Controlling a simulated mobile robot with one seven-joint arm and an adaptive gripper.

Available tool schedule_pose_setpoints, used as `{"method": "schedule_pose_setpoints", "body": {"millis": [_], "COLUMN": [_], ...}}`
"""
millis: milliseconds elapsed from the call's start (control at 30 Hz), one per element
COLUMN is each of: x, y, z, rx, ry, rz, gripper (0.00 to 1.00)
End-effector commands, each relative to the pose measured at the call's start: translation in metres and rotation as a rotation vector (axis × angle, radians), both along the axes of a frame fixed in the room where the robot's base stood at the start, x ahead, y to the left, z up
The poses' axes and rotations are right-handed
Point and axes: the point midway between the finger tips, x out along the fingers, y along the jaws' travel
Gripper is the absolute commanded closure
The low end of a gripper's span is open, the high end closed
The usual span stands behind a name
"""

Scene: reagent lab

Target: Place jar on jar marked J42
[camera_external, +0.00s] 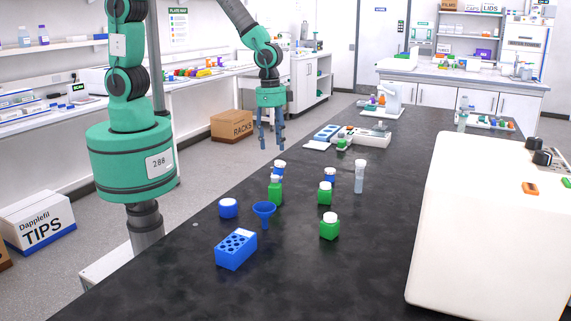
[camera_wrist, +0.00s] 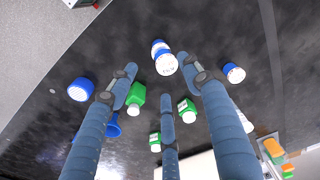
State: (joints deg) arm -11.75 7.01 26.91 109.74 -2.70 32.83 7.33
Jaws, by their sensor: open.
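Three blue jars with pale, lettered tops stand on the black bench. One (camera_external: 228,208) is at the left; it also shows in the wrist view (camera_wrist: 80,90). A second (camera_external: 280,168) is at the back, below my gripper and apart from it; in the wrist view (camera_wrist: 164,58) it lies between the fingertips. A third (camera_external: 330,174) is to its right, also in the wrist view (camera_wrist: 234,73). The lettering is too small to read surely, so I cannot tell which is J42. My gripper (camera_external: 272,147) is open, empty and pointing down, its fingers (camera_wrist: 158,74) spread.
Green bottles with white caps (camera_external: 275,192) (camera_external: 325,195) (camera_external: 330,229), a blue funnel (camera_external: 264,211), a blue rack (camera_external: 236,252) and a clear tube (camera_external: 359,177) stand nearby. A large white machine (camera_external: 480,220) fills the right.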

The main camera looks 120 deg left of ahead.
Motion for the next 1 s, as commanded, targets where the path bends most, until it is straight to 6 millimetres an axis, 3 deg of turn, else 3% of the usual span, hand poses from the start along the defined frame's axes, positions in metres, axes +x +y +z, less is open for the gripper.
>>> {"method": "schedule_pose_setpoints", "body": {"millis": [100, 300, 1000], "x": [-0.001, -0.002, -0.003], "y": [0.0, 0.0, 0.0], "z": [0.019, 0.035, 0.038], "rx": [0.0, 0.0, 0.0], "ry": [-0.002, -0.001, 0.0], "rz": [0.0, 0.0, 0.0], "gripper": [0.51, 0.51, 0.51]}}
